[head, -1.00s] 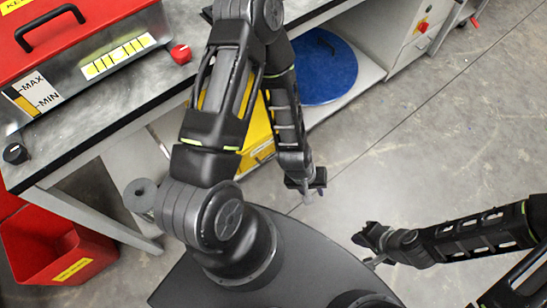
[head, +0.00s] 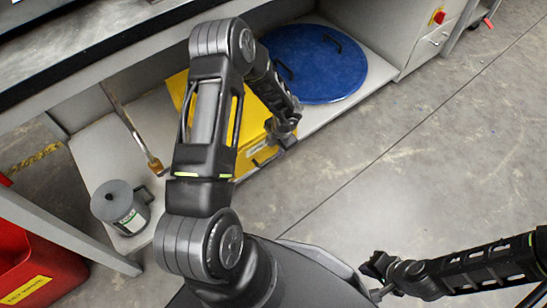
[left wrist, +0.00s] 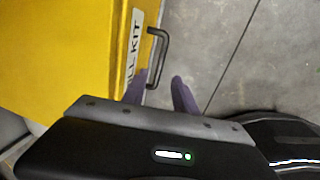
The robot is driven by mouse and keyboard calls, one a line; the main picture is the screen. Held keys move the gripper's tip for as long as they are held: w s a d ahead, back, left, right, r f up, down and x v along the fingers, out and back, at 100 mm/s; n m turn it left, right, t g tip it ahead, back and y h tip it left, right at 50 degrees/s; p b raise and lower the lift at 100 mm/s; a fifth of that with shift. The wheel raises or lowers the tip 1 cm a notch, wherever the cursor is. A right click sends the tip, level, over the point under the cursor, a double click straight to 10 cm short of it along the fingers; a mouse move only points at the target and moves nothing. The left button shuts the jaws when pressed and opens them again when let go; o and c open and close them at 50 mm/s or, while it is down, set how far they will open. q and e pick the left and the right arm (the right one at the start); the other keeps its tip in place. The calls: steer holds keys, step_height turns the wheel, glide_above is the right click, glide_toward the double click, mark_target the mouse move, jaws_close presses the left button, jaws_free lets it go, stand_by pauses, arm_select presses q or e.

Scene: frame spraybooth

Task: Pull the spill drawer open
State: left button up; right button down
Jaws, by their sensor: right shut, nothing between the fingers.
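The spill drawer (head: 252,163) is a yellow box on the low shelf under the bench, partly hidden by my left arm. In the left wrist view its yellow side (left wrist: 75,50) fills the left, with a white label ending in "ILL KIT" and a dark bar handle (left wrist: 157,52). My left gripper (head: 283,135) is close to the drawer's front. Its two fingers (left wrist: 160,82) are apart, with the handle's near end by the left finger; I cannot tell whether they touch. My right gripper (head: 374,268) is shut and empty, low at the right, away from the drawer.
A red bin (head: 40,262) stands lower left.

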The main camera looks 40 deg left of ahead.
mark_target(273, 158)
arm_select(q)
steer(key=shift+f, duration=0.15)
steer(key=f+b, duration=0.1)
steer(key=f, duration=0.1)
steer(key=a+f+b, duration=0.1)
steer(key=f, duration=0.2)
steer(key=f+b, duration=0.1)
steer(key=f, duration=0.1)
steer(key=shift+w+a+f, duration=0.2)
steer(key=shift+f, duration=0.05)
jaws_close()
stand_by(1.2)
